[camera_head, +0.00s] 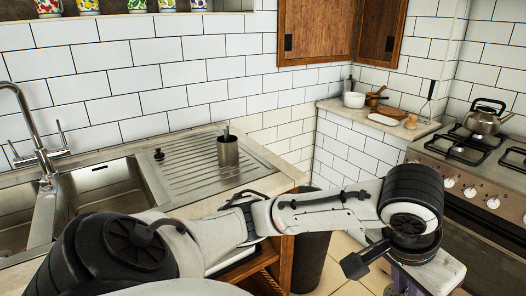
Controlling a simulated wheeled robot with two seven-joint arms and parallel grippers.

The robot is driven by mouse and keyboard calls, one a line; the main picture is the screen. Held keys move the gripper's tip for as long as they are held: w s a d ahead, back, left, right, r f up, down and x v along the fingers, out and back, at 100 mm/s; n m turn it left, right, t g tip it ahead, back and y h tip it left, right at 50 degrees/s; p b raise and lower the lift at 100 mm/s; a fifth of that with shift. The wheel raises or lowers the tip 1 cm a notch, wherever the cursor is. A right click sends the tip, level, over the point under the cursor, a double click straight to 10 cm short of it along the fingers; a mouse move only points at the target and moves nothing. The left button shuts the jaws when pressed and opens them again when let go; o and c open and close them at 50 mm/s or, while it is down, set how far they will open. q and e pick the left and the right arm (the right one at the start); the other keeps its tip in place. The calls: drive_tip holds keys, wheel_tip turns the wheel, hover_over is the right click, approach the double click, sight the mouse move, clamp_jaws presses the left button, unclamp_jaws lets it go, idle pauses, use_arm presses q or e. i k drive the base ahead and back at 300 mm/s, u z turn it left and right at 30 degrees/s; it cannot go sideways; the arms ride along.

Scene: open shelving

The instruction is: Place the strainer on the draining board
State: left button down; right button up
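The ribbed metal draining board (190,180) lies to the right of the sink. A metal cup (228,152) with utensil handles in it stands on its right part. A small black knobbed piece (158,155) sits near its back left edge; I cannot tell whether it is a plug or a strainer. I see no clear strainer. A thin-handled utensil (430,98) stands near the wall at the back right; its kind is too small to tell. One arm of mine crosses the lower front from the left, in front of the counter edge. Neither gripper shows clearly.
The sink (98,188) with its tap (40,135) is at left. A white pot (354,99) and wooden boards (387,113) are on the back right counter. A kettle (485,117) stands on the stove. A dark bin (311,250) stands below the counter.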

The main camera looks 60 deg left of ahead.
sight(192, 179)
drive_tip(key=u, duration=0.85)
drive_tip(key=i, duration=1.05)
drive_tip(key=u, duration=1.25)
drive_tip(key=i, duration=0.2)
drive_tip(key=u, duration=0.15)
